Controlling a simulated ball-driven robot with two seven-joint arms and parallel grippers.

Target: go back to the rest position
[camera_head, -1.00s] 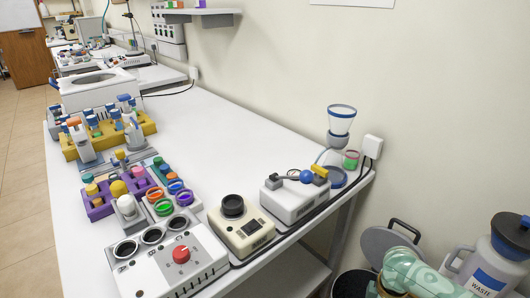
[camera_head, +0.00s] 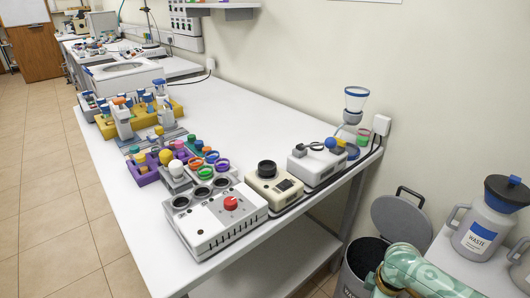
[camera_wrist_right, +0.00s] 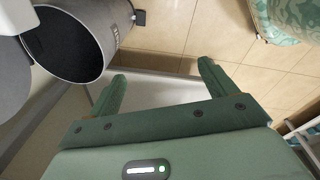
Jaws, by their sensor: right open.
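My right gripper (camera_wrist_right: 160,92) shows in the right wrist view with its two green fingers spread apart and nothing between them. It hangs beside an open bin (camera_wrist_right: 82,45), over tiled floor and a pale surface. In the head view part of my right arm shows at the lower right, beside the bin (camera_head: 352,272); its gripper is out of that view. My left gripper is in neither view.
The white bench (camera_head: 255,117) carries a heater block with a red knob (camera_head: 215,222), a cream device (camera_head: 272,190), a white device (camera_head: 316,168) and a yellow rack (camera_head: 108,130). A waste jug (camera_head: 482,232) stands at the right. Floor (camera_head: 50,200) is clear at left.

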